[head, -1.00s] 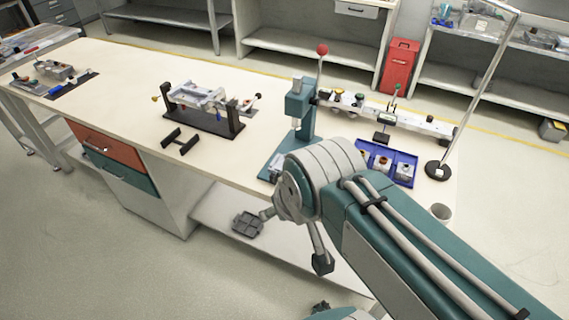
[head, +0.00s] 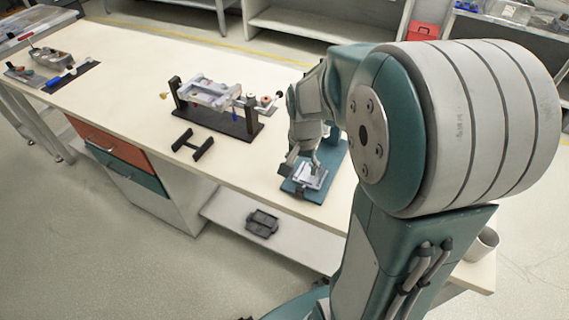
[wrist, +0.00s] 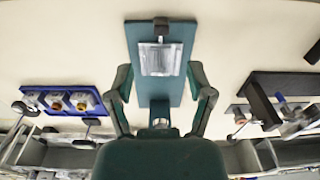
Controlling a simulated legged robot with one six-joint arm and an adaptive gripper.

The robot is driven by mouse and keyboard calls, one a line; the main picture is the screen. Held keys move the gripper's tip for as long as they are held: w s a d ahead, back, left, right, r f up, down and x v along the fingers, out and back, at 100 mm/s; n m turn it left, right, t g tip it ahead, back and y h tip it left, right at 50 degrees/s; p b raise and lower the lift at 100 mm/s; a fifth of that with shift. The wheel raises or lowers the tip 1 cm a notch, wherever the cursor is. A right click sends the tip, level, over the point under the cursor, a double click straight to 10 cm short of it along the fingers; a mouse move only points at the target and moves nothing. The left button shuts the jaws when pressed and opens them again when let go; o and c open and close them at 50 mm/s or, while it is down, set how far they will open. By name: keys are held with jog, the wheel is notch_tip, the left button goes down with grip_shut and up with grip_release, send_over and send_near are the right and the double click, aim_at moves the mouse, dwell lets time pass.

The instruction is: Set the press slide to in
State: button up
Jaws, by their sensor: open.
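The press has a teal base plate (head: 297,190), and its silver slide (head: 312,176) lies near the plate's front end. In the wrist view the slide (wrist: 160,59) is a pale block on the teal plate (wrist: 181,88), with a dark knob (wrist: 161,26) at its outer end. My gripper (head: 302,160) is above the plate, close to the slide in the head view. In the wrist view my gripper (wrist: 160,84) is open, with one finger on each side of the plate and nothing between them. My arm hides the press column and lever in the head view.
A fixture on a black stand (head: 215,110) and a black bracket (head: 192,144) stand left of the press. A blue tray with parts (wrist: 62,101) shows in the wrist view. A grey cup (head: 483,245) stands at the right.

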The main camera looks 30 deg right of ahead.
aim_at(300, 188)
jog(key=shift+m, duration=0.4)
jog(key=f, duration=0.4)
jog(key=w+f, duration=0.1)
jog(key=f, duration=0.7)
jog(key=shift+w+d+f, duration=0.2)
jog(key=shift+d, duration=0.2)
jog(key=shift+c, duration=0.3)
grip_shut()
